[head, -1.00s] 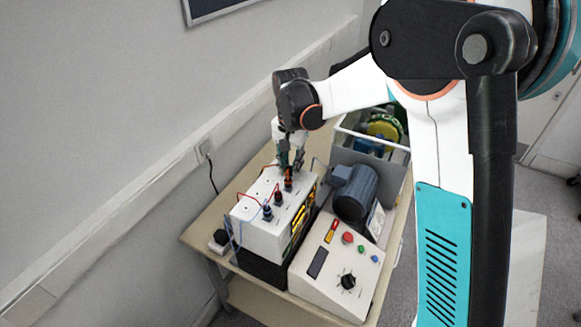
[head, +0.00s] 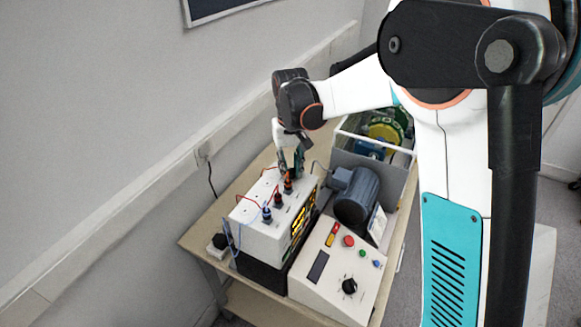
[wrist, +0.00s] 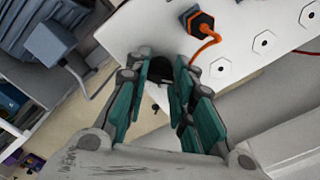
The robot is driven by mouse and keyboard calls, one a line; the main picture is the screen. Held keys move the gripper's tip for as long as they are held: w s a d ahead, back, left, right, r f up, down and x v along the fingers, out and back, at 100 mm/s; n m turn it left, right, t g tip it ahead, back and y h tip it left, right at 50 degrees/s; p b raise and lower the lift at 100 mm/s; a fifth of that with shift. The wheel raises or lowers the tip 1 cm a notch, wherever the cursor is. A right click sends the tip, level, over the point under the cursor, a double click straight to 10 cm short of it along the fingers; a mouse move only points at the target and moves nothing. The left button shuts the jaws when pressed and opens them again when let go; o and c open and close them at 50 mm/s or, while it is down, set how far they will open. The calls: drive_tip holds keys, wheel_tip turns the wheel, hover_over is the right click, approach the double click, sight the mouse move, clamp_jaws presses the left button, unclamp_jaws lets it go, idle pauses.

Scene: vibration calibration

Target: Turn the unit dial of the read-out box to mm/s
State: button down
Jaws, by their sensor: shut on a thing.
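The read-out box (head: 258,240) is a white box with a lit yellow display on its side facing right. Its top carries blue, dark and orange plugs with wires. My gripper (head: 290,172) points down at the far end of this top. In the wrist view, its teal fingers (wrist: 169,72) stand on either side of a black round dial (wrist: 160,78) at the box's edge and are shut on it. The fingers hide part of the dial. Its marks and pointer cannot be read, and the dial is hidden in the head view.
An orange plug (wrist: 201,24) with a wire stands close to the fingers. A sloped control panel (head: 325,285) with buttons and a black knob is at the front right. A grey motor (head: 357,195) and an open-topped case (head: 340,160) stand to the right and behind.

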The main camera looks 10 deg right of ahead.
sight(291, 169)
idle(0.4)
drive_tip(key=c, duration=1.3)
unclamp_jaws()
drive_tip(key=shift+c, duration=0.2)
drive_tip(key=shift+r, duration=0.1)
wheel_tip(291, 169, up, 12)
drive_tip(key=s+d+f+t+b, duration=0.2)
drive_tip(key=s+d+t+b, duration=0.35)
drive_tip(key=s, duration=0.85)
drive_tip(key=s+d+f+b, duration=0.3)
drive_tip(key=s+f, duration=0.2)
drive_tip(key=s, duration=0.1)
drive_tip(key=s+d+f+m+t+b, duration=0.1)
drive_tip(key=s+d+f+b, duration=0.2)
drive_tip(key=s, duration=0.4)
wheel_tip(291, 169, down, 3)
drive_tip(key=shift+s+d+r, duration=0.1)
drive_tip(key=shift+s+d, duration=0.05)
drive_tip(key=shift+d, duration=0.55)
